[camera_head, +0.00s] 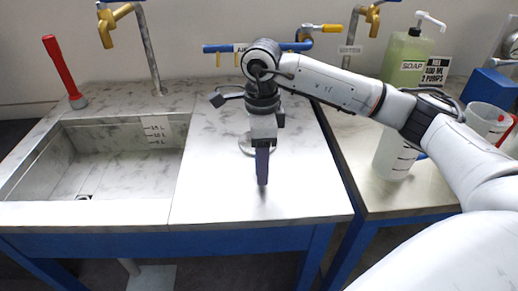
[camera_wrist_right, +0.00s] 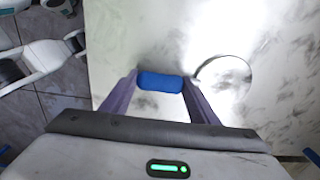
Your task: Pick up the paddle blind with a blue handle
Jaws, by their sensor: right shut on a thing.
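The paddle blind has a blue handle (camera_wrist_right: 160,82) and a round pale disc (camera_wrist_right: 224,82), which looks much like the marble top in the right wrist view. In the head view part of the disc (camera_head: 245,149) shows behind my right gripper (camera_head: 262,182), and the handle is hidden. My right gripper points down at the marble counter right of the sink. In the wrist view its two purple fingers (camera_wrist_right: 160,78) are shut on the blue handle, one at each end. I cannot tell whether the blind is lifted off the top. My left gripper is in neither view.
A sink (camera_head: 100,160) is at the left, with a red-handled tool (camera_head: 64,72) at its back corner. Brass taps (camera_head: 112,26) and a blue pipe (camera_head: 222,48) are behind. A soap bottle (camera_head: 404,58) and white jugs (camera_head: 394,155) stand on the right bench.

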